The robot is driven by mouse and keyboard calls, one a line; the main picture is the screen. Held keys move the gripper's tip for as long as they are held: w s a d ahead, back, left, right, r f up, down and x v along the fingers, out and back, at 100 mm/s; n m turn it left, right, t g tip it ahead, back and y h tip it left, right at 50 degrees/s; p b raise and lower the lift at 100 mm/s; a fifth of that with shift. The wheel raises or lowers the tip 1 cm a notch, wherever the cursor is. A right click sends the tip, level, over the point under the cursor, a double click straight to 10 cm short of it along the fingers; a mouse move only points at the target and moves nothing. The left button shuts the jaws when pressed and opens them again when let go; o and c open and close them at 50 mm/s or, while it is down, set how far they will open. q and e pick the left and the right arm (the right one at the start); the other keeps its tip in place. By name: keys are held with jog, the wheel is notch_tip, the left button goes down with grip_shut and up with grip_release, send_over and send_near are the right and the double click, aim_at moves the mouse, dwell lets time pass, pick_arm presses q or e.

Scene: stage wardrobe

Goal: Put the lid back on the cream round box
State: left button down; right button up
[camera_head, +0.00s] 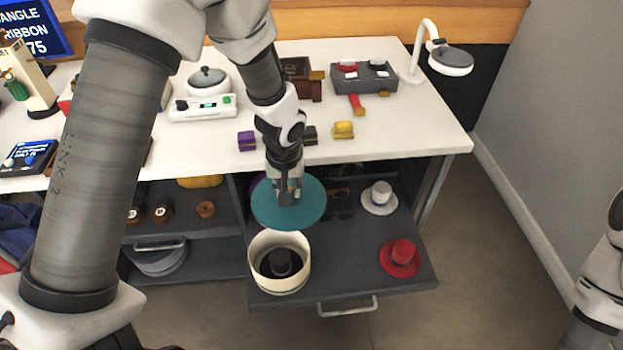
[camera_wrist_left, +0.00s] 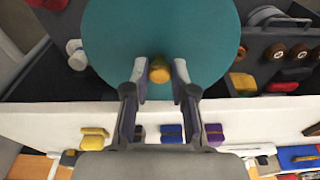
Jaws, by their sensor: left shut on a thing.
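The cream round box (camera_head: 254,277) stands open in the pulled-out drawer (camera_head: 345,270), with a black top hat (camera_head: 281,262) inside it. My left gripper (camera_head: 288,194) points down and is shut on the gold knob (camera_wrist_left: 160,72) of a teal round lid (camera_head: 312,208). The lid hangs above the drawer, behind the box in the head view, and is apart from it. The lid's disc (camera_wrist_left: 160,25) fills the top middle of the left wrist view, with the fingers on either side of the knob. My right gripper is out of view; only part of that arm shows.
A red hat (camera_head: 401,257) and a white hat (camera_head: 380,196) sit in the drawer's right side. The white tabletop (camera_head: 410,130) is behind, with yellow (camera_head: 343,130) and purple (camera_head: 247,141) items near its front edge.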

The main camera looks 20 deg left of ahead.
pick_arm(q)
jog(key=s+f+b, duration=0.1)
jog(key=f+b, duration=0.4)
jog(key=f, duration=0.1)
jog(key=s+a+f+b, duration=0.1)
jog(key=f+b, duration=0.4)
jog(key=f, duration=0.1)
jog(key=s+a+f+b, duration=0.1)
jog(key=f+b, duration=0.5)
jog(key=shift+s+a+f, duration=0.15)
jog(key=shift+s+a, duration=0.05)
jog(key=shift+a, duration=0.05)
jog(key=shift+f+b, duration=0.45)
jog(key=shift+b, duration=0.15)
jog(key=shift+r, duration=0.1)
jog(key=shift+b, duration=0.3)
jog(key=shift+f+b, duration=0.2)
jog(key=shift+b, duration=0.3)
dwell(0.5)
dwell(0.4)
jog(key=c, duration=0.9)
grip_release()
